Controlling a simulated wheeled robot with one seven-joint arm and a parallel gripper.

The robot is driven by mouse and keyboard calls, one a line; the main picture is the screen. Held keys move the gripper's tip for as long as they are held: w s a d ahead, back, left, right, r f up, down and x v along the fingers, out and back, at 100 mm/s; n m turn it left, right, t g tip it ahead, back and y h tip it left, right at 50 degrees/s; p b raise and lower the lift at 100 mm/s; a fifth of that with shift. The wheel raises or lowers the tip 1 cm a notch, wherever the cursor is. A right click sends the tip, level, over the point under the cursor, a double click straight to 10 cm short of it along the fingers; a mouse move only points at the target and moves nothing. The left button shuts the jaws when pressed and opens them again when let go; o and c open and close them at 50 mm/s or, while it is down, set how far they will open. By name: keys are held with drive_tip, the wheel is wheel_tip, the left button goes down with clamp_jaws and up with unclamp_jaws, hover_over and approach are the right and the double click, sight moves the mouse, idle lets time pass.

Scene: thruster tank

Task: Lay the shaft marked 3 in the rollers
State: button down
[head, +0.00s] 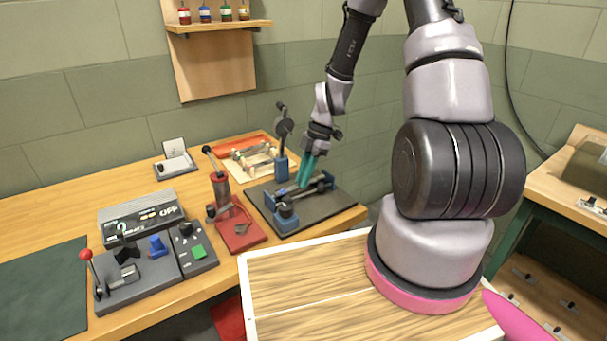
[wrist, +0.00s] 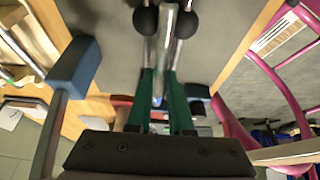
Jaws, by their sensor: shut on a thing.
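My gripper (head: 303,183) has green fingers pointing down over the dark base plate (head: 268,213) of the roller stand. The fingers are shut on a silver shaft (wrist: 164,52), which runs up the wrist view between them. In that view the shaft's far end passes between two dark round rollers (wrist: 146,20). In the head view the shaft (head: 308,193) lies low, along the line between the front blue roller block (head: 287,224) and the back one. I cannot tell whether it rests on the rollers. Its number is not readable.
A dial gauge on a blue post (head: 281,165) stands close behind my gripper. A red tray with a lever tool (head: 238,232) is left of the plate. A rack with several shafts (head: 252,158) lies behind. A control box (head: 143,222) is further left.

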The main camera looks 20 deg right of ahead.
drive_tip(key=c, duration=0.7)
unclamp_jaws()
drive_tip(key=shift+c, duration=0.2)
drive_tip(key=v, duration=1)
drive_tip(key=shift+d+r, duration=0.15)
drive_tip(key=shift+r, duration=0.15)
